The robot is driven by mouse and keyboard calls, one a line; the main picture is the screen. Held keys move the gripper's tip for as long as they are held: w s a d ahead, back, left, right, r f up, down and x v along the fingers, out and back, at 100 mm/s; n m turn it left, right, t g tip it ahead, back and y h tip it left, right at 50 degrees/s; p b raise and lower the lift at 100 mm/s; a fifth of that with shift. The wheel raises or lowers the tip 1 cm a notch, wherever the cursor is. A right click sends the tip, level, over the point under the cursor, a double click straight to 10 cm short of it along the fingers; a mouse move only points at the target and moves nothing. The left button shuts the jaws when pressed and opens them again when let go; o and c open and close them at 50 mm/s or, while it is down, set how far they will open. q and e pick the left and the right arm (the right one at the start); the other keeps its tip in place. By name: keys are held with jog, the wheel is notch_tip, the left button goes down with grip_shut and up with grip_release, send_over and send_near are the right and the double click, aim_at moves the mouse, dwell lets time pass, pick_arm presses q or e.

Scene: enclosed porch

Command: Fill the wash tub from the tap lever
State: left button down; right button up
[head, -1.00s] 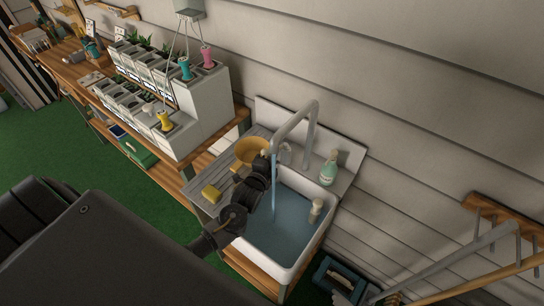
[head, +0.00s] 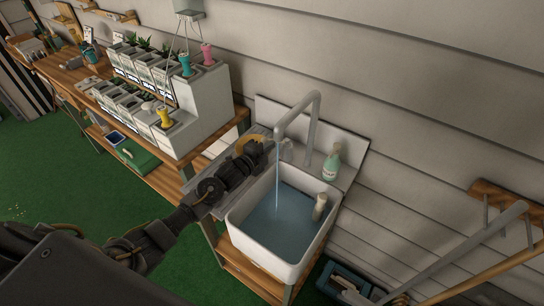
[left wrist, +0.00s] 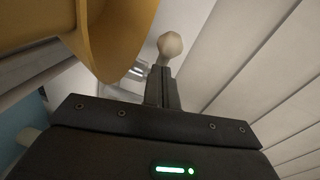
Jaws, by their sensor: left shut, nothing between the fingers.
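The white wash tub (head: 238,222) holds blue-grey water (head: 285,222). A thin stream (head: 277,180) falls into it from the grey arched tap (head: 313,120). In the left wrist view the tap lever's pale round knob (left wrist: 170,45) stands just beyond my fingertips. My left gripper (head: 264,153) is shut and empty, left of the tap near the tub's back left corner; its fingers also show in the left wrist view (left wrist: 161,88). Whether they touch the lever I cannot tell. My right gripper is not in view.
A yellow bowl (head: 247,143) sits close to my left gripper and looms in the wrist view (left wrist: 115,35). A green bottle (head: 331,166) stands right of the tap. A pale cylinder (head: 320,207) is at the tub's right side. Planters (head: 190,125) stand left.

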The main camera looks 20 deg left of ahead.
pick_arm(q)
jog(key=shift+a, duration=0.35)
jog(key=shift+w+a+r, duration=0.1)
dwell(0.4)
